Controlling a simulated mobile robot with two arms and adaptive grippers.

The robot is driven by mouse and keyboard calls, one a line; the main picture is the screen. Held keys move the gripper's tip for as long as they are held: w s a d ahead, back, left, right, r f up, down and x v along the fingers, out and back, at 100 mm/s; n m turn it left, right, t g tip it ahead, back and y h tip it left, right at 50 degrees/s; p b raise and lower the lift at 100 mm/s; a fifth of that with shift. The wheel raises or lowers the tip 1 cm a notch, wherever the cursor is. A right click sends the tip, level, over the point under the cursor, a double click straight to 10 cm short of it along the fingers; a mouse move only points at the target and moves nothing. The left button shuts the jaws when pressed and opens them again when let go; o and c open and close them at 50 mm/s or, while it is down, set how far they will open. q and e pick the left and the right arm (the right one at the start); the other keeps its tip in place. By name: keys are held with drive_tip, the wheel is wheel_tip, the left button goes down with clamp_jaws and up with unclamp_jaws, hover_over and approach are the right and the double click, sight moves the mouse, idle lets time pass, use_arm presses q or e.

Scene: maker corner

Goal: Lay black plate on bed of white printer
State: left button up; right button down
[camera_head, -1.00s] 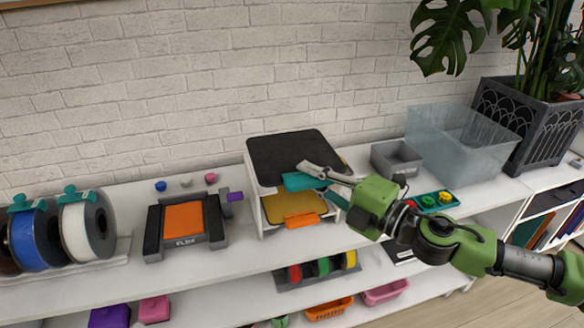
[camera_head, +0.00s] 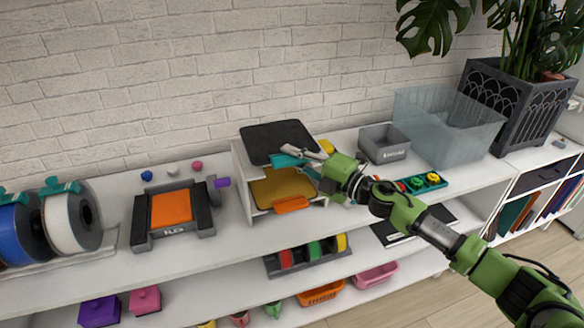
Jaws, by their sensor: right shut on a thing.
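The black plate (camera_head: 277,139) with a teal tab (camera_head: 284,160) is at the top of a white slotted stand (camera_head: 241,172) in the middle of the shelf top. My right gripper (camera_head: 298,157) is shut on the teal tab at the plate's front edge. I cannot tell whether the plate still touches the stand. A gold plate (camera_head: 282,186) with an orange tab lies lower in the stand. I cannot make out a separate white printer; a dark printer (camera_head: 142,222) with an orange bed stands to the left. My left gripper is not in view.
Filament spools (camera_head: 70,221) stand at the far left. A grey bin (camera_head: 384,142), a clear tub (camera_head: 447,130) and a teal tray (camera_head: 435,186) with coloured pieces are right of the stand. Small coloured pieces lie behind the dark printer. A brick wall is behind.

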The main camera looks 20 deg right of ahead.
drive_tip(key=shift+w+f, duration=0.15)
drive_tip(key=shift+f, duration=1.4)
drive_tip(key=shift+f, duration=0.1)
drive_tip(key=c, duration=2.4)
unclamp_jaws()
drive_tip(key=shift+f, duration=0.15)
drive_tip(key=shift+c, duration=0.2)
drive_tip(key=o, duration=0.4)
